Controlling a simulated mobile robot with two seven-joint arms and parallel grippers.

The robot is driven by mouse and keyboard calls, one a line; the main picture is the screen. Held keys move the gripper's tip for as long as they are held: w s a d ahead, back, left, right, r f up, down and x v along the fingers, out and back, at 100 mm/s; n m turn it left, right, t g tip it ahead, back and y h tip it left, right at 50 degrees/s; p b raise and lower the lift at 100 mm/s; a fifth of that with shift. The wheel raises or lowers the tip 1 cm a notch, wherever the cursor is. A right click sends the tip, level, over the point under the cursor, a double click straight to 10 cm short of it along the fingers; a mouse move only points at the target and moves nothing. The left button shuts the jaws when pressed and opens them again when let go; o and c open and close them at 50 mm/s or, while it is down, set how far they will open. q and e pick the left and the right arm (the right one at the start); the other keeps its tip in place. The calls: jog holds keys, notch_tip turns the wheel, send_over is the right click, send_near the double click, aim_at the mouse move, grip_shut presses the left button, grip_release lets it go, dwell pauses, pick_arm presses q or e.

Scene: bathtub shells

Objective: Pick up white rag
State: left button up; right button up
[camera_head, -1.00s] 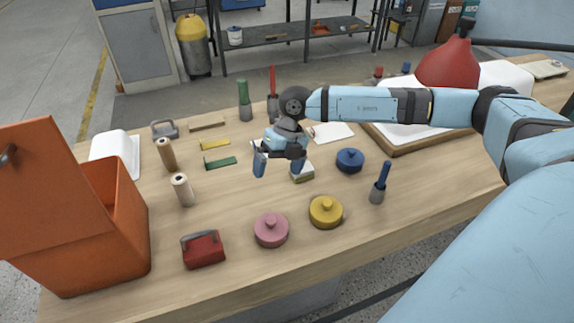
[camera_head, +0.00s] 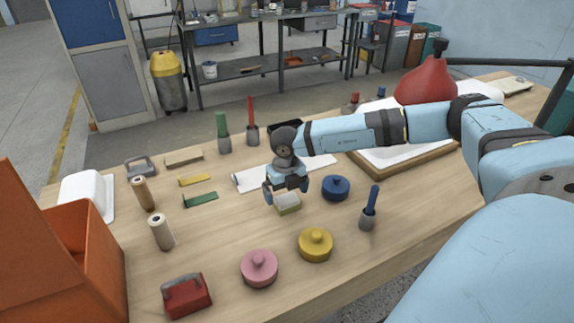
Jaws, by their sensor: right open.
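A flat white piece that looks like the white rag (camera_head: 252,178) lies on the workbench, stretching left and right behind my right gripper; my wrist hides its middle. Its right part shows beside my arm. My right gripper (camera_head: 286,191) points down with its fingers apart, in front of the white piece and over a small green-and-cream block (camera_head: 288,204). I cannot tell whether the fingers touch the block. Nothing shows between the fingers. My left gripper is not in view.
The wooden workbench (camera_head: 215,235) holds a blue lidded pot (camera_head: 336,187), a yellow one (camera_head: 316,244), a pink one (camera_head: 259,268) and a blue-handled tool (camera_head: 369,208). An orange box (camera_head: 95,255) stands at the left. A white board (camera_head: 400,150) lies under my right arm.

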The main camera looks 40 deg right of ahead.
aim_at(287, 199)
jog(key=f, duration=0.4)
jog(key=shift+d+f, duration=0.15)
jog(key=shift+d, duration=0.1)
jog(key=c, duration=1)
jog(key=shift+o, duration=0.2)
